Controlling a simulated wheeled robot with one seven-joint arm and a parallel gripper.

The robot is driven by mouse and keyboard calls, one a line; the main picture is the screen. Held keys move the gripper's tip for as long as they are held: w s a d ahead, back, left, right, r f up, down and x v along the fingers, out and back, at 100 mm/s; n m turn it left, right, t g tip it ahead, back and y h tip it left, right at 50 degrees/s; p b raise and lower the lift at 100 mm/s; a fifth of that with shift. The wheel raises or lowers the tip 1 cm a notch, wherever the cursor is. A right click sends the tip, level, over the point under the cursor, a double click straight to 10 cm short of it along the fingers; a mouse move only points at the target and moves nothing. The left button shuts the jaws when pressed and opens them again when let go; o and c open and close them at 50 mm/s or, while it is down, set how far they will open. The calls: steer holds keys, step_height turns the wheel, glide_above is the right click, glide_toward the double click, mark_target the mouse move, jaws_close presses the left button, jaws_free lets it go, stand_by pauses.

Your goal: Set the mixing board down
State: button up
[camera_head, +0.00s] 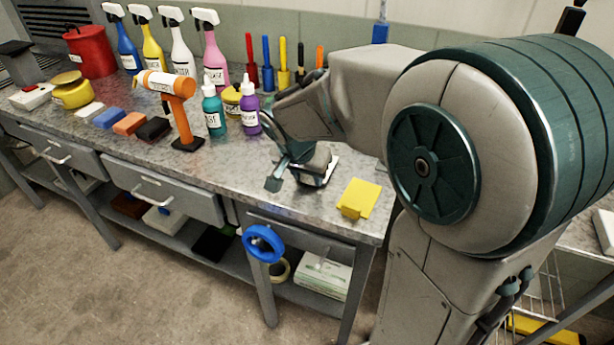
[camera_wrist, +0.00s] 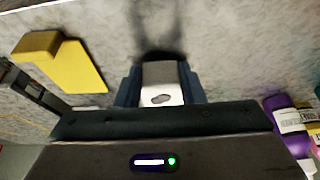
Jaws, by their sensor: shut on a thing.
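My gripper (camera_head: 292,160) is over the right part of the grey bench top, in front of the purple bottle. In the wrist view its two fingers (camera_wrist: 160,88) are shut on a pale piece with an oval hole, which I take to be the mixing board (camera_wrist: 161,76). In the head view only a white edge of the board (camera_head: 332,170) shows beside and below the gripper; the rest is hidden. It is close to the bench top, but I cannot tell whether it touches.
A yellow spreader (camera_head: 358,198) lies to the right, near the bench's front edge. Purple (camera_head: 250,114) and teal (camera_head: 213,112) bottles stand behind left. An orange tool (camera_head: 180,115) stands on a dark base further left. A blue tape roll (camera_head: 263,243) hangs at the front. Bench between base and gripper is clear.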

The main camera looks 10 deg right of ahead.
steer(key=shift+f, duration=0.3)
steer(key=shift+f, duration=0.15)
steer(key=o, duration=1)
steer(key=shift+o, duration=0.2)
steer(key=shift+r, duration=0.4)
steer(key=v, duration=1.1)
steer(key=s+d+f+n+y, duration=0.1)
steer(key=s+d+f+n, duration=0.1)
steer(key=s, duration=0.5)
steer(key=s+d+f+n+g+y, duration=0.1)
steer(key=s+d+f+n, duration=0.1)
steer(key=s+f+n, duration=0.3)
steer(key=shift+s+d+f+y+p, duration=0.2)
steer(key=shift+s+f+y+p, duration=0.15)
steer(key=shift+s+f, duration=0.6)
